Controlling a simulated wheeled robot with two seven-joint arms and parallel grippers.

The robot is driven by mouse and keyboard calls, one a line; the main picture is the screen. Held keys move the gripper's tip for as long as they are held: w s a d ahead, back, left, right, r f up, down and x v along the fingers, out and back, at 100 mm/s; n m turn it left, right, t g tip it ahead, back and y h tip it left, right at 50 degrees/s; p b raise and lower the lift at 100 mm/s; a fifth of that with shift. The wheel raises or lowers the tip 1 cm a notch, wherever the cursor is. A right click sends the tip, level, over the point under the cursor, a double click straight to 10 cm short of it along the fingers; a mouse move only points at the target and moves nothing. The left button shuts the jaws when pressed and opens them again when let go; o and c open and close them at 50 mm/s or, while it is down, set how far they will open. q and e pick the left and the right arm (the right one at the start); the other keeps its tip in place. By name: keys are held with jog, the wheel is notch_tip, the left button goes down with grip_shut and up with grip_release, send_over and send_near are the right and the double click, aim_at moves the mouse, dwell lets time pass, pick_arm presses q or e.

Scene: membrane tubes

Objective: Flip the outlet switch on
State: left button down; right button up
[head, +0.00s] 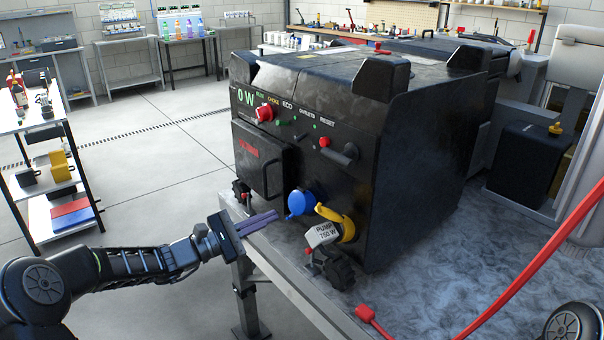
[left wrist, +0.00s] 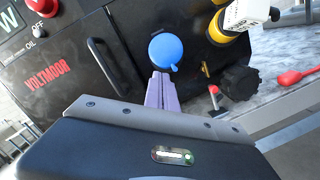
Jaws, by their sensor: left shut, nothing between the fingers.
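A black generator (head: 335,200) stands on the bench, its front panel facing left. The panel has a display reading 0 W (head: 246,97) and an OUTLETS label (head: 307,112). Small dark controls sit below that label; the switch's position is too small to tell. A blue round cover (head: 300,202) is low on the panel and also shows in the left wrist view (left wrist: 170,50). My left gripper (head: 276,215) is shut and empty. Its purple fingers (left wrist: 161,82) point at the panel's lower part, just short of the blue cover. My right gripper is out of view.
A yellow plug (head: 345,228) with a PUMP 750 W tag (head: 321,235) sits right of the blue cover. A red knob (head: 264,113) and a door handle (head: 272,176) stick out from the panel. A red cable (head: 530,268) crosses the bench at the right.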

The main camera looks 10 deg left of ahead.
aim_at(301, 138)
pick_arm(q)
notch_tip(301, 138, up, 11)
jog(key=s+a+t+h, duration=0.1)
jog(key=a+t+h, duration=0.1)
jog(key=h, duration=0.2)
jog(key=shift+s+t, duration=0.2)
jog(key=shift+t, duration=0.2)
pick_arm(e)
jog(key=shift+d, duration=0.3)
pick_arm(q)
jog(key=shift+w+d+r, duration=0.1)
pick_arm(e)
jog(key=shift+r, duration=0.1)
pick_arm(q)
jog(key=p+x, duration=0.1)
jog(key=x, duration=0.8)
jog(key=shift+w+d+r+p, duration=0.15)
jog(key=shift+w+d+p, duration=0.05)
jog(key=shift+d+p, duration=0.1)
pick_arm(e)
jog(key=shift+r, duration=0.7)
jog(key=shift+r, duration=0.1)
pick_arm(q)
jog(key=shift+s+a+r+y+p, duration=0.1)
jog(key=shift+r+y+p, duration=0.05)
jog(key=shift+y+p, duration=0.35)
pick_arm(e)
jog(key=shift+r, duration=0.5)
